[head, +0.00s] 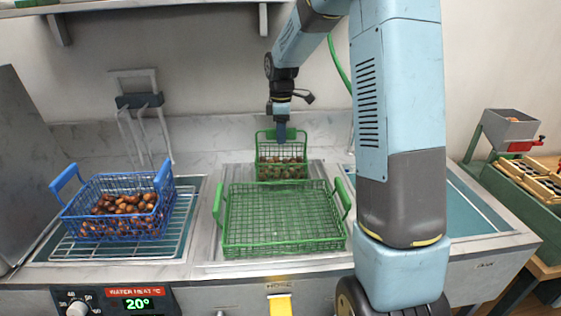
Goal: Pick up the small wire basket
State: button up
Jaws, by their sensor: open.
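The small green wire basket (282,175) stands at the back of the counter's middle section and holds chestnuts. Its raised handle (261,137) is on the far side. My gripper (281,138) points down just over the basket's back part, in front of or at the handle. It is open. I cannot tell whether its fingers are around the handle or touching it, as they are small and seen nearly edge-on.
A large empty green wire basket (283,247) stands directly in front of the small one. A blue wire basket (75,224) of chestnuts sits on a rack at left. A shelf (150,6) is above. A hopper (510,130) and tray (520,185) are at right.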

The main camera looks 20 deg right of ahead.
jog(key=shift+c, duration=0.5)
grip_shut()
